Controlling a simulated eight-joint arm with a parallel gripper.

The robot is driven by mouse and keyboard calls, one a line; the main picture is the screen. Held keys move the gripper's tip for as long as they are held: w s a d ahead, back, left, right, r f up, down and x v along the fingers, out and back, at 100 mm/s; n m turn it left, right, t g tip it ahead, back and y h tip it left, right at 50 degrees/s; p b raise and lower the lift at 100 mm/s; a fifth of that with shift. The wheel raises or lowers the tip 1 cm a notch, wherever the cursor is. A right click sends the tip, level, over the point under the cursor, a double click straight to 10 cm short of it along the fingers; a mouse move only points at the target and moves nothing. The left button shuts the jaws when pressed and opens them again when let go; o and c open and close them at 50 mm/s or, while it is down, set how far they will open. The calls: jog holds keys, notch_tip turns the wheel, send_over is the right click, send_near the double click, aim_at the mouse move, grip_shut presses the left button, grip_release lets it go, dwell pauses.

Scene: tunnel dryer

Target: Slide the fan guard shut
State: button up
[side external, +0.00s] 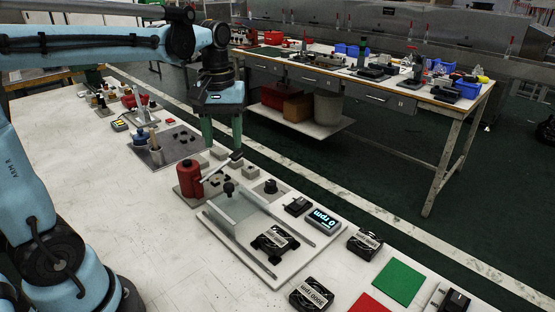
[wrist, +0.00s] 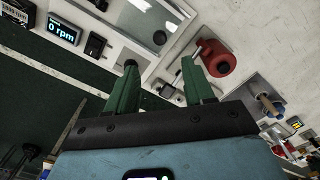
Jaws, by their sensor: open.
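The fan guard (side external: 246,207) is a clear, pale panel with a dark knob (side external: 229,188) on a white railed base plate (side external: 268,277). It lies toward the plate's left part. A black fan (side external: 275,241) with a white rpm label sits on the plate beside it, seemingly uncovered. My gripper (side external: 222,150) has two green fingers pointing down, spread apart and empty. It hangs behind the guard, apart from the knob. In the wrist view my gripper (wrist: 160,70) is open, with the guard's knob (wrist: 160,37) beyond the fingertips.
A red canister (side external: 190,179) stands left of the guard, with small grey blocks behind. A display (side external: 323,218) reads 0 rpm. More fans (side external: 312,295) (side external: 365,243) and a green mat (side external: 399,282) lie to the right. The table's left front is clear.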

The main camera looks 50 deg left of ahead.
aim_at(229, 185)
notch_tip(229, 185, down, 12)
jog(key=shift+r, duration=0.1)
dwell(0.5)
jog(key=shift+c, duration=0.3)
grip_shut()
